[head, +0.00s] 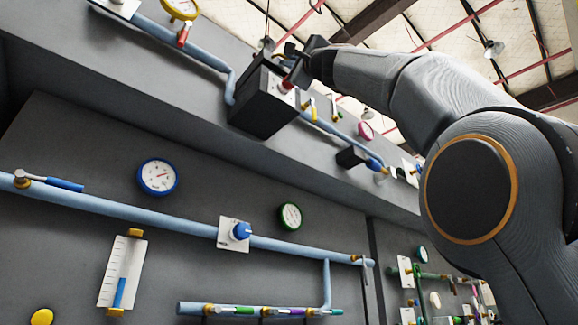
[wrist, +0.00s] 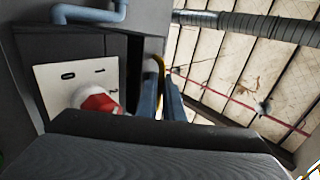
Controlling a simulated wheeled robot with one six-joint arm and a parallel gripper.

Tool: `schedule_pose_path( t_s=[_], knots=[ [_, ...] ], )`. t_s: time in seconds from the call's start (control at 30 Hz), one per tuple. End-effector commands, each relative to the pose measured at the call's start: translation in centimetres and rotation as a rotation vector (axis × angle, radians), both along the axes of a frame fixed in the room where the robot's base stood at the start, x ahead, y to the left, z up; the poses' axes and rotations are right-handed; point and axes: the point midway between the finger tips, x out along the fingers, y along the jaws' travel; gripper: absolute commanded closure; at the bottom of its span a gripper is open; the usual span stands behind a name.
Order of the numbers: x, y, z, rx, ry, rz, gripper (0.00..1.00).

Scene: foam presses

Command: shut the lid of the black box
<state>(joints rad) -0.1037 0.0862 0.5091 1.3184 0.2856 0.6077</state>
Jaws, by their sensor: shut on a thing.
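The black box (head: 262,103) is mounted on the upper grey ledge in the head view, its lid open. A dark upright panel, seemingly the lid (wrist: 134,75), stands at the right of this opening. My gripper (head: 292,58) is up at the box's upper right side. In the wrist view its fingers (wrist: 160,92) are beside that panel, close together, with a yellow strip showing between them. The exact contact is hidden.
A blue pipe (head: 190,51) runs into the box from the left. Yellow-handled fittings (head: 312,108) and a pink gauge (head: 365,131) sit close on its right. Below are a blue gauge (head: 158,176) and a long blue pipe (head: 120,209). Open space lies above the ledge.

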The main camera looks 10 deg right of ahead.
Motion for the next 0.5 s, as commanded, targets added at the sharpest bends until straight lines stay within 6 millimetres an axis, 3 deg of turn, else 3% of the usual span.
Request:
schedule_pose_path(
  t_s=[0.37,0.4,0.5],
  knots=[
    [0.18,0.08,-0.16,-0.001,0.003,0.002,1.0],
    [0.18,0.09,-0.16,-0.001,0.003,0.002,0.88],
    [0.21,0.08,-0.18,-0.002,0.004,0.002,0.85]
  ],
)
